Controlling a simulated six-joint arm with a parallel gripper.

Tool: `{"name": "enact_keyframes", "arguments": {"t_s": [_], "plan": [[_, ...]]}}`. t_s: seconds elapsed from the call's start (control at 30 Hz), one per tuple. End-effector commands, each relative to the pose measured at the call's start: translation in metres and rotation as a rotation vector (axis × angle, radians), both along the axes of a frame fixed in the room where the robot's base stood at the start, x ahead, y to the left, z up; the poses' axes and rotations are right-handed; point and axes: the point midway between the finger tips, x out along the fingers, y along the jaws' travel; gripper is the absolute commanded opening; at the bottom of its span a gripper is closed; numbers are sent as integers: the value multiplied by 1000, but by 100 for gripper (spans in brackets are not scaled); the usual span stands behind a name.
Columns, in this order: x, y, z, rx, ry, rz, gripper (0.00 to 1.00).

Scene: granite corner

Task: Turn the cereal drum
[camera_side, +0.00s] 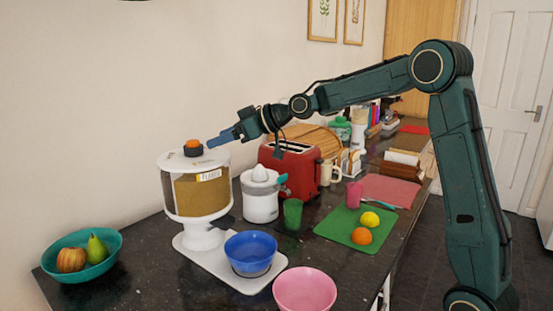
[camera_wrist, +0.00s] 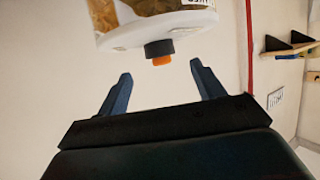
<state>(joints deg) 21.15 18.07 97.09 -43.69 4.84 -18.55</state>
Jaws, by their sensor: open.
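The cereal drum (camera_side: 200,190) is a white-rimmed, see-through drum with tan contents and a label, on a white stand at the left of the counter. An orange and dark knob (camera_side: 193,148) sits on its lid. My gripper (camera_side: 213,140) is just right of the knob, fingers pointing left. In the wrist view the drum (camera_wrist: 130,35) is at the top, its knob (camera_wrist: 160,52) ahead of and between the open blue fingers (camera_wrist: 160,85). The fingers are empty and look apart from the knob. A blue bowl (camera_side: 250,252) stands on the stand's base.
A teal bowl of fruit (camera_side: 68,278) is left of the drum and a pink bowl (camera_side: 304,290) is in front. A white juicer (camera_side: 260,200), green cup (camera_side: 292,214) and red toaster (camera_side: 290,168) stand to the right. The wall is close behind.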

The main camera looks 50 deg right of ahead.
Motion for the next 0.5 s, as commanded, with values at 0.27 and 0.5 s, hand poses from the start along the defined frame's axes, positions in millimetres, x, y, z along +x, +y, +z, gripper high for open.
{"name": "enact_keyframes", "arguments": {"t_s": [0.27,0.5], "plan": [[-33,-17,15,0,0,-3,67],[-53,-26,25,0,0,-2,67]]}}
